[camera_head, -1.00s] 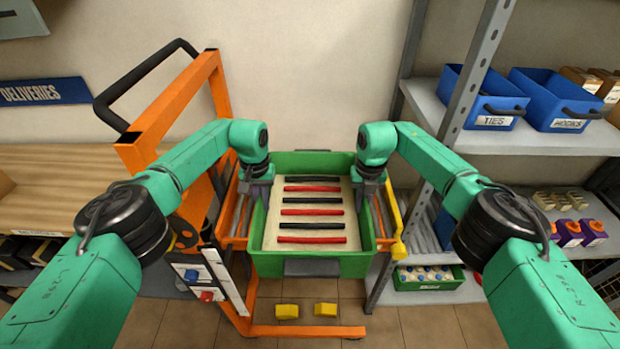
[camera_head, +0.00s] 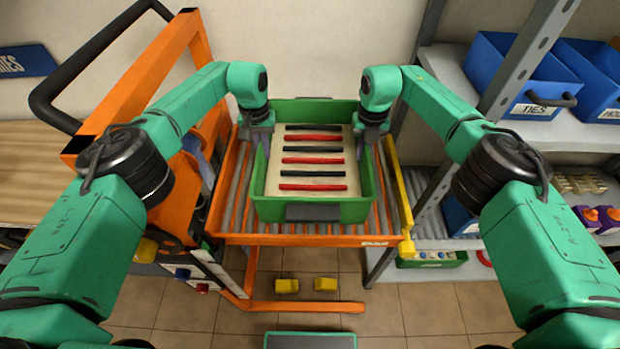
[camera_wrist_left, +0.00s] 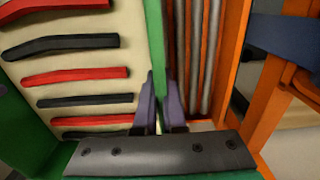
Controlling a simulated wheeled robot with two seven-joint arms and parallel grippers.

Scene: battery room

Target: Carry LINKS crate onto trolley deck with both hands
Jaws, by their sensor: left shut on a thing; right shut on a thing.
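The green LINKS crate (camera_head: 350,211) holds several red and black bars on a pale liner. It is over the roller deck (camera_head: 226,210) of the orange trolley (camera_head: 290,240); I cannot tell whether it touches the rollers. My left gripper (camera_head: 257,134) is shut on the crate's left wall. In the left wrist view its fingers (camera_wrist_left: 160,105) straddle the green wall (camera_wrist_left: 158,45), with rollers (camera_wrist_left: 195,50) beside it. My right gripper (camera_head: 373,138) is shut on the crate's right wall; its fingertips are mostly hidden.
A yellow bar (camera_head: 398,190) runs along the deck's right side. The black trolley handle (camera_head: 60,75) rises at left. A shelf rack (camera_head: 525,60) with blue bins (camera_head: 515,80) stands at right. Two yellow blocks (camera_head: 287,286) lie low between the trolley's legs.

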